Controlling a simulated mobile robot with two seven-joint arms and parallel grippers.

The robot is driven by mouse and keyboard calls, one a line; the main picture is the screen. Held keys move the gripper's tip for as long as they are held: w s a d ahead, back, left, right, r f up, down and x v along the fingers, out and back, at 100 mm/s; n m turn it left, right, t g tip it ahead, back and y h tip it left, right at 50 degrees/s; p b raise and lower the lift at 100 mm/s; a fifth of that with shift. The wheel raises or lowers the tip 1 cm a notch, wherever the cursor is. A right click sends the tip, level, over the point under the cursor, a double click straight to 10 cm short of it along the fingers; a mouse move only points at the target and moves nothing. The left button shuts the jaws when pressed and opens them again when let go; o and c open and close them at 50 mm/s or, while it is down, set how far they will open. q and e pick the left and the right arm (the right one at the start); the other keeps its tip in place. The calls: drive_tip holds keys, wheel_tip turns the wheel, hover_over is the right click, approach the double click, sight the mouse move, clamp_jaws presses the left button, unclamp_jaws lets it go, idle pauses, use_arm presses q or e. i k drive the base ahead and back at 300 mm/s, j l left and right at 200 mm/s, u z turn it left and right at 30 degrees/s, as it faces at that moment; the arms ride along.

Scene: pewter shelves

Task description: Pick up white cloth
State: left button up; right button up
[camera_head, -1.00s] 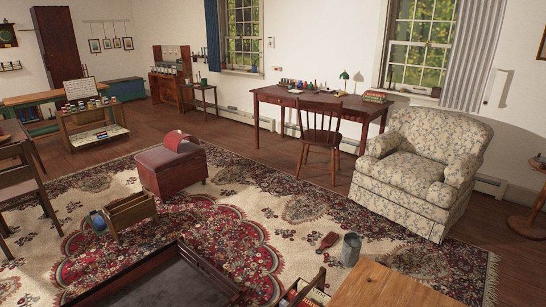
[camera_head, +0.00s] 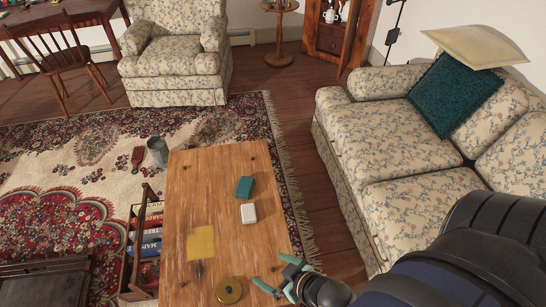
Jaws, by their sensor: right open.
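A small white block-like item (camera_head: 248,213), perhaps the folded white cloth, lies on the wooden table (camera_head: 185,190) right of its middle. My right gripper (camera_head: 271,270) is open and empty at the table's near right edge, below and a little right of the white item and apart from it. My dark right arm comes in from the lower right. My left gripper is not in view.
A teal block (camera_head: 244,187) lies just behind the white item. A flat yellow square (camera_head: 201,243) and a round brass disc (camera_head: 229,290) are also on the table. A floral sofa (camera_head: 385,150) stands right, an armchair (camera_head: 178,60) behind. Books (camera_head: 150,238) sit left of the table.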

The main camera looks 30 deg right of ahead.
sight(248, 210)
drive_tip(key=z, duration=0.8)
